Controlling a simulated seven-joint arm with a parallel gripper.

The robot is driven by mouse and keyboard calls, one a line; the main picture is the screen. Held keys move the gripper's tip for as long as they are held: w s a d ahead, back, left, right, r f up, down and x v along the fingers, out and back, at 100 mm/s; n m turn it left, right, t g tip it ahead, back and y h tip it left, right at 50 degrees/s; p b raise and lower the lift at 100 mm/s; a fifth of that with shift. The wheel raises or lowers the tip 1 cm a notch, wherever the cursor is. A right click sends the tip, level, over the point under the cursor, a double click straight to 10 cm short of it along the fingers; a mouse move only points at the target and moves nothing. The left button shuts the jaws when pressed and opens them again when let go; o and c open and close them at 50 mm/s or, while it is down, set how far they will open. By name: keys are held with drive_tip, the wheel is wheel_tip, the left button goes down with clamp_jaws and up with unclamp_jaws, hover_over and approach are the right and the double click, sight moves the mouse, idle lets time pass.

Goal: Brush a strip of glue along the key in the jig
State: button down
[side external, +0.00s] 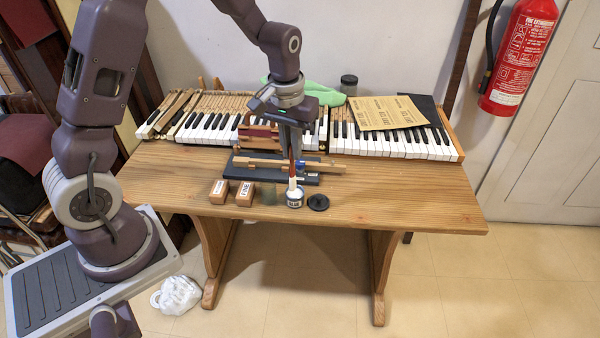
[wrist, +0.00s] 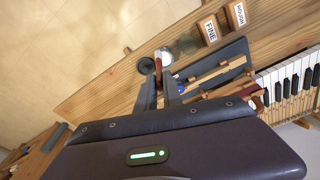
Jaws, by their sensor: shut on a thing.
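My gripper (side external: 291,147) points down at the front of the bench, shut on a slim brush (side external: 291,172) with a reddish handle. In the wrist view the brush (wrist: 159,70) shows between the fingers. Its pale lower end is at the mouth of the white glue pot (side external: 295,200), also in the wrist view (wrist: 166,56). I cannot tell whether the bristles are inside. The dark jig (side external: 308,180) lies just behind, with a long wooden key (side external: 262,162) across it, also in the wrist view (wrist: 212,77). The fingers partly hide the jig.
A black lid (side external: 318,202) lies right of the pot. A translucent jar (side external: 268,194), a FINE block (side external: 245,194) and another block (side external: 219,192) stand left. The keyboard (side external: 400,142) lies behind, with papers (side external: 386,112) on it. The bench's right front is clear.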

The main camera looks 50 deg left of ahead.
drive_tip(key=s+a+r+m, duration=0.2)
drive_tip(key=a, duration=1)
drive_tip(key=s+a+r+m, duration=0.1)
drive_tip(key=a+r+m, duration=0.1)
drive_tip(key=a, duration=1)
drive_tip(key=shift+f, duration=4.2)
drive_tip(key=shift+w+d, duration=5)
drive_tip(key=shift+d, duration=0.05)
drive_tip(key=shift+s+a, duration=5.05)
drive_tip(key=shift+a, duration=0.1)
wheel_tip(320, 180, up, 8)
